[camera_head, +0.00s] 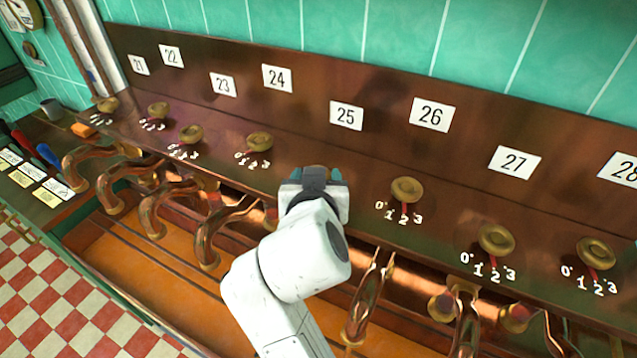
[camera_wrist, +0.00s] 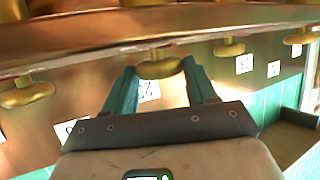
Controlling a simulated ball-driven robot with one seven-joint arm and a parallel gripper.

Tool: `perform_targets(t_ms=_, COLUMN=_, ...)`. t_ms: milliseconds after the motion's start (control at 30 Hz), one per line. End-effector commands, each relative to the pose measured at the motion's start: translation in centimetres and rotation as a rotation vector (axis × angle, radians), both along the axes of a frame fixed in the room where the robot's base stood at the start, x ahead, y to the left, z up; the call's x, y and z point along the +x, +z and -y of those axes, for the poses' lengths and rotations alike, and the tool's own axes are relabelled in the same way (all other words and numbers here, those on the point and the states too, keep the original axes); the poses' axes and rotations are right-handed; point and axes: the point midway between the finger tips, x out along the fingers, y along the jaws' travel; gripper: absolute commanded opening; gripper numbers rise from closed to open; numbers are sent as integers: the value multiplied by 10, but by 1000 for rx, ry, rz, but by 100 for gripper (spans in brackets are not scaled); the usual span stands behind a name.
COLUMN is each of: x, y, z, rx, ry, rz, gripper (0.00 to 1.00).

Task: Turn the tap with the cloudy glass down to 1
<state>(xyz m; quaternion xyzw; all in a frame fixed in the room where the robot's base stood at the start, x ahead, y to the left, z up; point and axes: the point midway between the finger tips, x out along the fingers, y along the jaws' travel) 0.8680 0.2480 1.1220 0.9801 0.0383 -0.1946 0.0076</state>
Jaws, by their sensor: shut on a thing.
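A row of round brass tap knobs runs along the dark copper panel, each with a 0 to 3 scale. My gripper (camera_head: 315,180) is at the tap below plate 25 (camera_head: 346,115) and hides that knob and its scale in the head view. In the wrist view, a brass knob (camera_wrist: 160,66) sits between my two teal fingers, and my gripper is shut on it. The setting of this tap cannot be read. I cannot make out a cloudy glass in either view.
Neighbouring knobs are at tap 24 (camera_head: 260,141) on the left and tap 26 (camera_head: 407,189) on the right. Curved copper pipes (camera_head: 230,228) stick out below the panel. Tools and cards lie on a side bench (camera_head: 40,205) at the far left.

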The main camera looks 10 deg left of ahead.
Motion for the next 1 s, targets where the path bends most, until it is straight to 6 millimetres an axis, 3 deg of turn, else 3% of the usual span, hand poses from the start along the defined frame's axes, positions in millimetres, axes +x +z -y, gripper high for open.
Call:
perform_targets(t_ms=700, x=0, y=0, z=-2, rx=1, ry=-100, rz=0, gripper=26)
perform_targets(t_ms=733, x=0, y=0, z=-2, rx=1, ry=-100, rz=0, gripper=57)
perform_targets(t_ms=1000, x=0, y=0, z=-2, rx=0, ry=-100, rz=0, gripper=82)
